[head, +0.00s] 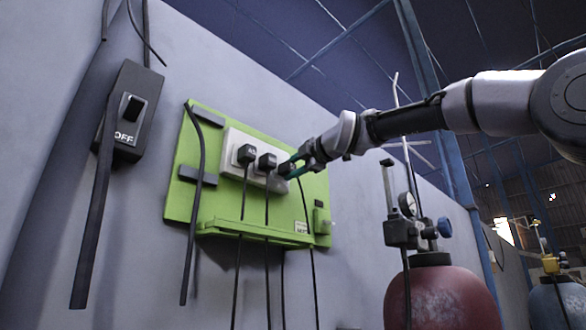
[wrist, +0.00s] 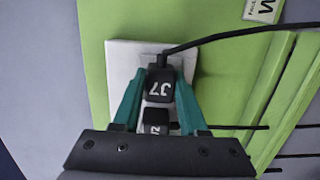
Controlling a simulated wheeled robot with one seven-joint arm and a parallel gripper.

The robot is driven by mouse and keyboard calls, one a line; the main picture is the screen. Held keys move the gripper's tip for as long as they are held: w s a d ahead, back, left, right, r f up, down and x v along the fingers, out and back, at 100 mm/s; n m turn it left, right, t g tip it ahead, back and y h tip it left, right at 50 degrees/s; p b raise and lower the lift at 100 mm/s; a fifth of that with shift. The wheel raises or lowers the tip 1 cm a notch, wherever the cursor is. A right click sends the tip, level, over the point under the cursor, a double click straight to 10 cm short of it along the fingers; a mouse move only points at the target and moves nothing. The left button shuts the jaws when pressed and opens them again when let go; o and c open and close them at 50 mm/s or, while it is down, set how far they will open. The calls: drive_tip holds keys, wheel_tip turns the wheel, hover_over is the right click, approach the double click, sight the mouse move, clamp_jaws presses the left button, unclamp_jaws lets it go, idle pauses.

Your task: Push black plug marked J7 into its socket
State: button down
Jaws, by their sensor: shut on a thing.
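The black plug marked J7 (wrist: 160,86) is between the teal fingers of my gripper (wrist: 160,75) in the wrist view, shut on it. Its black cord leaves toward the right. The plug is at the white socket strip (wrist: 120,62); whether it is in its socket or just in front, I cannot tell. In the head view my gripper (head: 290,169) is at the right end of the socket strip (head: 232,138), and the held plug is mostly hidden there.
Two other black plugs, left (head: 246,155) and middle (head: 267,161), sit in the strip, the middle one close to my gripper. A green board (head: 185,150) with a lower ledge carries the strip. Hanging cords and a red gas cylinder (head: 440,295) stand nearby.

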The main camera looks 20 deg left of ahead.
drive_tip(key=shift+w+a, duration=0.1)
drive_tip(key=shift+a, duration=0.15)
drive_tip(key=shift+c, duration=1.8)
unclamp_jaws()
drive_tip(key=v, duration=1)
drive_tip(key=shift+s+d, duration=0.2)
drive_tip(key=shift+d, duration=0.1)
